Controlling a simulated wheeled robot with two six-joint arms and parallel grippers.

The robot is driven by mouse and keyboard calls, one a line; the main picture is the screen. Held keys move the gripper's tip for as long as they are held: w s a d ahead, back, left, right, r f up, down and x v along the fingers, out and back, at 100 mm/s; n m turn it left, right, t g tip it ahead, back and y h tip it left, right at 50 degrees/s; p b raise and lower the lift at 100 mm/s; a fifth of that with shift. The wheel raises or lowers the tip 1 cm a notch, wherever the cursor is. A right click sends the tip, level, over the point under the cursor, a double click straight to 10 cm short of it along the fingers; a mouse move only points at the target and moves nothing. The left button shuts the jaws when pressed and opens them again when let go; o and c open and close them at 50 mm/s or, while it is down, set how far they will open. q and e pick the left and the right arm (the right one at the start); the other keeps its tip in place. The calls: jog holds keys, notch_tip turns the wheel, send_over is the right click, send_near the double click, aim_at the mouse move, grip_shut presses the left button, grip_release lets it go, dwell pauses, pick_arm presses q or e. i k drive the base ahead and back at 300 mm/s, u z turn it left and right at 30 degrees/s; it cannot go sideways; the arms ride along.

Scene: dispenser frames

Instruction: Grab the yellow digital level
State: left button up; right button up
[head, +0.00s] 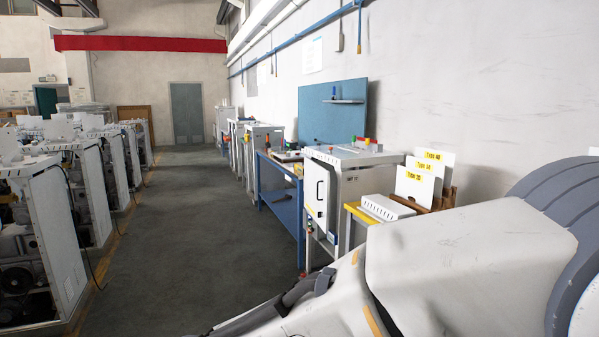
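I cannot make out the yellow digital level for certain. A small yellow patch (298,169) shows at the right end of the blue workbench (281,206), too small to identify. Small items, partly dark and red, lie on that bench top. A large white arm link, mine, fills the lower right and hides what is behind it. Neither of my grippers is in view.
A white cabinet (318,192) stands right of the workbench. Beside it a yellow-edged table (357,212) holds a white box (387,207) and labelled cards (414,187). White machines (45,235) line the left. The grey floor aisle (180,225) is clear.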

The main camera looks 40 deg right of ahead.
aim_at(301, 168)
jog(key=z, duration=0.2)
jog(key=i, duration=2.15)
jog(key=z, duration=0.5)
jog(key=i, duration=1.95)
jog(key=z, duration=0.4)
jog(key=i, duration=2.75)
jog(key=z, duration=0.1)
